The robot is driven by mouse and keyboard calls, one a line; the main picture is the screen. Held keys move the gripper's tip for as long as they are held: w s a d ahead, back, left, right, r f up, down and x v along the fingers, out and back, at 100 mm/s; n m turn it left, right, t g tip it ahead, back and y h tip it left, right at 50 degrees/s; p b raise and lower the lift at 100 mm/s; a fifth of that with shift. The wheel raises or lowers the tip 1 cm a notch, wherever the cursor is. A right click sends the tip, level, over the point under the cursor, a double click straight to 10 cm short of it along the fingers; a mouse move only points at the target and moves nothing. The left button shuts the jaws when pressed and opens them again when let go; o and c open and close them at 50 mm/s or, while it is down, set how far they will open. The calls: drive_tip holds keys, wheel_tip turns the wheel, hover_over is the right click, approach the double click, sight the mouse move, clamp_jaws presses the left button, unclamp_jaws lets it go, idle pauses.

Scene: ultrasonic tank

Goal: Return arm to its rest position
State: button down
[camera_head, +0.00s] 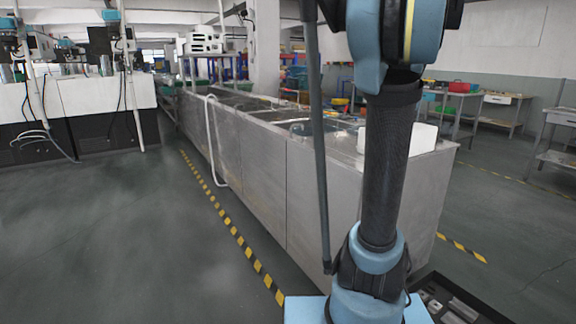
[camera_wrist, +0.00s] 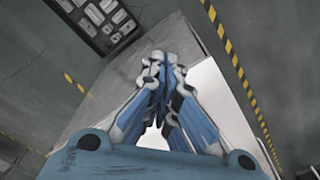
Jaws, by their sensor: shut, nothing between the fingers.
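My arm (camera_head: 391,165) stands upright at the right of the middle in the head view, with blue joints and a dark grey link. It covers part of the long grey metal tank (camera_head: 265,190) behind it. My gripper (camera_wrist: 165,62) shows only in the wrist view, with its blue and grey fingers drawn together at the tips. It is shut and nothing shows between the fingertips. My gripper is out of sight in the head view.
A black tray with metal parts (camera_head: 450,307) is at the lower right, and a similar tray (camera_wrist: 103,18) shows in the wrist view. Yellow-black floor tape (camera_head: 232,228) runs along the tank. Open floor (camera_head: 100,230) lies to the left. Shelves and tables (camera_head: 500,98) stand at the right.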

drive_tip(key=s+a+f+n, duration=0.1)
drive_tip(key=s+a+f, duration=0.5)
drive_tip(key=f, duration=0.2)
drive_tip(key=s+a+f+n+t, duration=0.1)
drive_tip(key=s+a+f, duration=0.5)
drive_tip(key=f, duration=0.3)
drive_tip(key=s+a+f+n, duration=0.2)
drive_tip(key=s+a+f, duration=0.4)
drive_tip(key=s+f, duration=0.1)
drive_tip(key=shift+s+f, duration=0.4)
drive_tip(key=shift+f, duration=0.45)
drive_tip(key=shift+w+f, duration=0.2)
drive_tip(key=shift+w, duration=0.25)
